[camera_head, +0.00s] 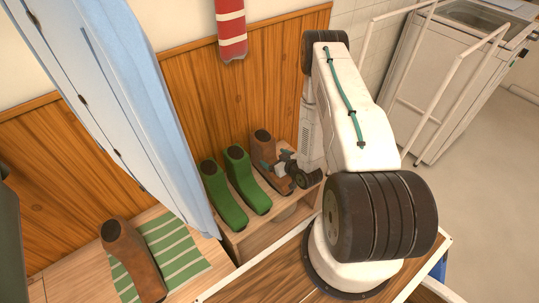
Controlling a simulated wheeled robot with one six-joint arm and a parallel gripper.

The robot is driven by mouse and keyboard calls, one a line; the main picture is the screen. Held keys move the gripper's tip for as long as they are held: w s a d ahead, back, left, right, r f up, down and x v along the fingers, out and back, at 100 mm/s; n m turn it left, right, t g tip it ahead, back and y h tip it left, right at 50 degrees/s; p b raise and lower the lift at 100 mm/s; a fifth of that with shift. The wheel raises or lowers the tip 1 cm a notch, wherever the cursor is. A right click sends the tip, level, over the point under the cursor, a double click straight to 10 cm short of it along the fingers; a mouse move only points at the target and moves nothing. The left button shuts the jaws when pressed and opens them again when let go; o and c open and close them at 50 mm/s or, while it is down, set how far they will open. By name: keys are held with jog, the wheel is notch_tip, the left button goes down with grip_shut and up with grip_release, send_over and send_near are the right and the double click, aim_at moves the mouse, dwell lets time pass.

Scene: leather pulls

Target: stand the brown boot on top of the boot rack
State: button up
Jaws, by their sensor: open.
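A brown boot (265,146) stands upright on top of the wooden boot rack (238,243), at the right end of a row. My gripper (282,168) is open at this boot's right side, close to it. I cannot tell whether the fingers touch the boot. Two green boots (214,190) stand upright to its left on the same rack top. Another brown boot (133,262) stands at the lower left, at the edge of a green striped mat. My arm hides the right end of the rack.
The green and white striped mat (178,247) lies left of the rack. A pale blue cloth (130,100) hangs in front of the wood-panelled wall (215,85). A red striped cloth (231,30) hangs above. A white cabinet with rails (440,80) stands at the upper right.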

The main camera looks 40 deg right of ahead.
jog(key=v, duration=0.6)
jog(key=w+d+r+n+g, duration=0.1)
jog(key=w+r+g, duration=0.1)
jog(key=w+r, duration=0.35)
jog(key=w+d+r+n+g, duration=0.1)
jog(key=w+r+g, duration=0.15)
jog(key=r, duration=0.65)
jog(key=s+a+r+m+g+h, duration=0.1)
jog(key=a+r, duration=0.1)
jog(key=r, duration=0.7)
jog(key=a+r+g+h, duration=0.1)
jog(key=a+r, duration=0.1)
jog(key=r, duration=0.7)
jog(key=s+a+r+m+g, duration=0.1)
jog(key=s+a+r+g, duration=0.1)
jog(key=s+a+r, duration=0.4)
jog(key=s+a+r+g, duration=0.1)
jog(key=s+a+r, duration=0.2)
jog(key=s+r, duration=0.45)
jog(key=s+a+r+g, duration=0.1)
jog(key=s+a+r, duration=0.2)
jog(key=s, duration=0.5)
jog(key=s+a+r+g+y, duration=0.1)
jog(key=s+a+r, duration=0.3)
jog(key=s, duration=0.5)
jog(key=shift+s+a+g+y, duration=0.3)
jog(key=shift+a+g, duration=0.15)
jog(key=shift+a, duration=0.05)
